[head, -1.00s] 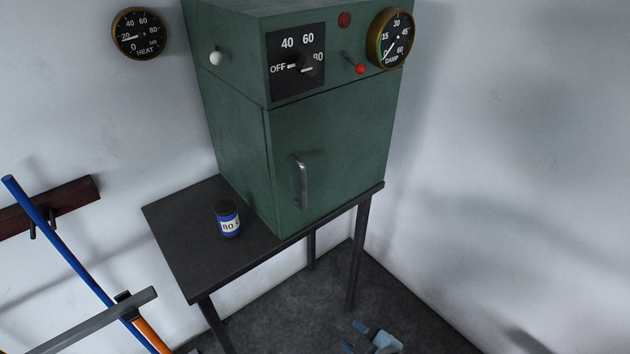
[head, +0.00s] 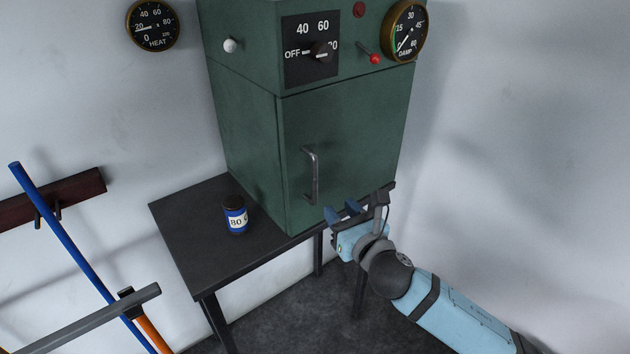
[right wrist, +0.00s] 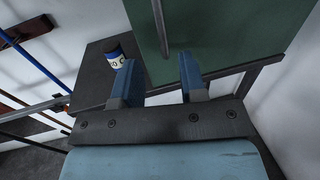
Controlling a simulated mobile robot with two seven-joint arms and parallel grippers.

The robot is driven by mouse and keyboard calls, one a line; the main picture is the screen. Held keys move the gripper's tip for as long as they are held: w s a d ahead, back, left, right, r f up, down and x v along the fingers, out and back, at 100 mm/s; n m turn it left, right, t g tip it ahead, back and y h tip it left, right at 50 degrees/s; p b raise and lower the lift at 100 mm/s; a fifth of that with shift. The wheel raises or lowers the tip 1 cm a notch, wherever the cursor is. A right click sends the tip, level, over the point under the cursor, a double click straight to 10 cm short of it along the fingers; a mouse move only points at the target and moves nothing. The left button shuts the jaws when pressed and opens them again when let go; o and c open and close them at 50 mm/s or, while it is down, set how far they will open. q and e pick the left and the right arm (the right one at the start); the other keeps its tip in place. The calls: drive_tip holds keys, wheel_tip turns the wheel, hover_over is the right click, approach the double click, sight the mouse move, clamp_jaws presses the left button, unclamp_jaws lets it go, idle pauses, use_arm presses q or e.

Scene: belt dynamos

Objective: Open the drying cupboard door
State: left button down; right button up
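The green drying cupboard (head: 245,120) stands on a dark table, with its door (head: 365,130) shut. A grey vertical bar handle (head: 312,176) is on the door's left part. My right gripper (head: 341,212) is in front of the door's lower part, below and right of the handle and apart from it. In the right wrist view its two blue fingers (right wrist: 160,80) are spread with nothing between them. The handle (right wrist: 161,28) shows there beyond the fingertips, with the door (right wrist: 215,35) behind it. My left gripper is not in view.
A blue jar (head: 236,216) with a dark lid stands on the table (head: 185,225), left of the cupboard. A dial panel (head: 311,50), a red-tipped lever (head: 374,58) and a gauge (head: 404,30) sit above the door. A blue pole (head: 65,240) leans at left.

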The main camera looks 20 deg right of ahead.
sight(317, 182)
drive_tip(key=w, duration=0.4)
drive_tip(key=w+a, duration=0.1)
drive_tip(key=w, duration=0.3)
drive_tip(key=w+p, duration=0.1)
drive_tip(key=w, duration=0.2)
drive_tip(key=shift+w+a, duration=0.4)
clamp_jaws()
